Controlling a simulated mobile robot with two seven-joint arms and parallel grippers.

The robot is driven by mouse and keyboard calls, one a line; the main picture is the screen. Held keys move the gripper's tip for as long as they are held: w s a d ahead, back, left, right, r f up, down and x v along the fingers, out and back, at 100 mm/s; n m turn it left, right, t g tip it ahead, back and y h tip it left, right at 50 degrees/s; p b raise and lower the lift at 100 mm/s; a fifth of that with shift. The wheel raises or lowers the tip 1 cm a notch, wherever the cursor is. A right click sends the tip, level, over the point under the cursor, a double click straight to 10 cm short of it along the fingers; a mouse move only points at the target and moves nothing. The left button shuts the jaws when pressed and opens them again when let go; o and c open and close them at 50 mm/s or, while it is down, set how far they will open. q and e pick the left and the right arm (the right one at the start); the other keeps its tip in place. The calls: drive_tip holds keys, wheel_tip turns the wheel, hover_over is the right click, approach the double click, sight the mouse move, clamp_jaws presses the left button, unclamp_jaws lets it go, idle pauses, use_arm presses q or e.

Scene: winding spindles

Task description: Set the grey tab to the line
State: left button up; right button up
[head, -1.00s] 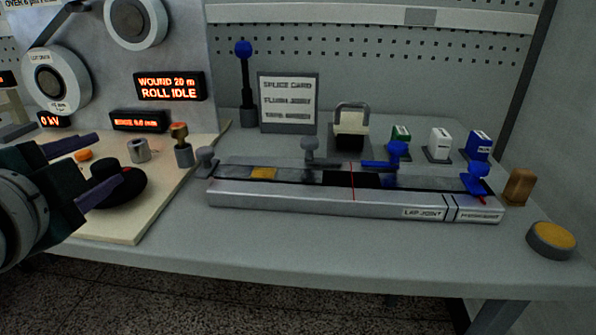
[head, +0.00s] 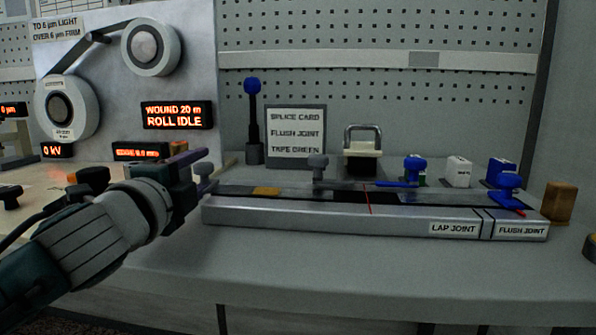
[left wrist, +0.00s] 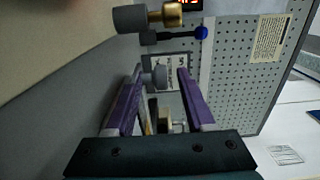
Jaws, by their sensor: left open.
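The long metal splicing block (head: 300,215) lies on the bench with a dark strip along its top. A grey tab with a round knob (head: 318,163) stands on it, left of the red line (head: 369,202) that crosses the block. A second grey knob (head: 204,170) is at the block's left end. My left gripper (head: 210,168) is at that left end, its purple fingers apart, overlapping this knob in the picture. In the left wrist view a grey knob (left wrist: 160,76) shows between the open fingers; which of the two it is, I cannot tell. My right gripper is not in view.
Two blue knobs (head: 414,166) (head: 509,182) sit on the block's right part. Behind stand the splice card (head: 296,135), a blue-topped post (head: 253,120) and small boxes (head: 458,172). The bench front (head: 330,262) is clear.

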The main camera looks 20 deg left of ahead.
use_arm(q)
drive_tip(key=shift+x, duration=1)
clamp_jaws()
drive_tip(key=shift+d, duration=0.1)
idle(0.7)
